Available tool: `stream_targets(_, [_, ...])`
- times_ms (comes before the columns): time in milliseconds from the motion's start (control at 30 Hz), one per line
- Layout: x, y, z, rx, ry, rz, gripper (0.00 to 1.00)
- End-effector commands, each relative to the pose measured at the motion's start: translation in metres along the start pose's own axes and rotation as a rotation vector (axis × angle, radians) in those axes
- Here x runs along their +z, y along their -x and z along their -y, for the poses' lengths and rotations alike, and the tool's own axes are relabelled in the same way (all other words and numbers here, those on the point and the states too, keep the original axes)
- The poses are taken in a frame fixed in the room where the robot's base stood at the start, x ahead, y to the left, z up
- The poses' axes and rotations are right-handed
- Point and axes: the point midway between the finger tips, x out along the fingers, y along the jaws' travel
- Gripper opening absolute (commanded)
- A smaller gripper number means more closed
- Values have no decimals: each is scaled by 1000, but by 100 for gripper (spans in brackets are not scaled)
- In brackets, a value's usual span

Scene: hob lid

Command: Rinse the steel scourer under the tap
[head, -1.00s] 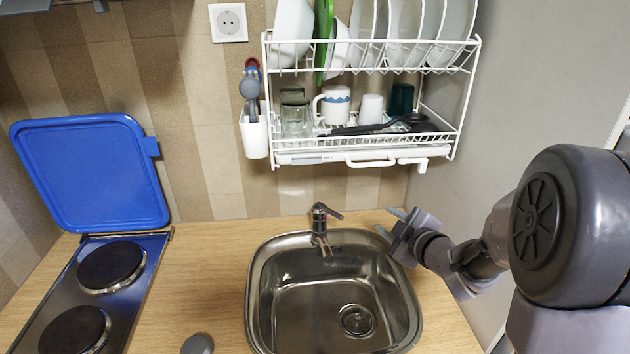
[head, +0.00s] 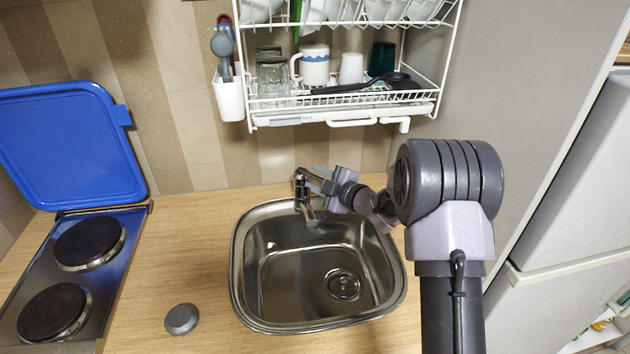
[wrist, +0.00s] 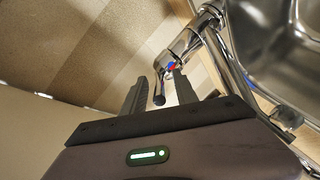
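A round grey object (head: 181,319), which looks like the steel scourer, lies on the wooden counter left of the sink. The chrome tap (head: 301,190) stands at the back edge of the steel sink (head: 242,262). My gripper (head: 316,176) is at the tap, reaching in from the right. In the wrist view my gripper (wrist: 160,77) is open, with the tap's lever (wrist: 159,92) between its two fingers. I cannot tell whether a finger touches the lever. The tap body (wrist: 188,42) and spout also show there. I see no water stream.
A two-burner hob (head: 90,243) with a raised blue lid (head: 65,145) stands at the left. A white dish rack (head: 350,117) with cups and plates hangs above the tap. The sink bowl is empty. A grey wall is at the right.

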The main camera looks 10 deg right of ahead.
Motion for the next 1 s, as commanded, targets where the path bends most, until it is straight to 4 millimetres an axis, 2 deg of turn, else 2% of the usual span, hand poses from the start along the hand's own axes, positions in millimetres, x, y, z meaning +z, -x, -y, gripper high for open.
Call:
stream_targets(100, [0,-6,0,0,0,0,35])
stream_targets(333, [0,-7,0,0,0,0,35])
stream_targets(367, [0,-7,0,0,0,0,31])
stream_targets(500, [0,-6,0,0,0,0,4])
stream_targets(533, [0,-6,0,0,0,0,0])
stream_targets(1000, [0,-6,0,0,0,1,0])
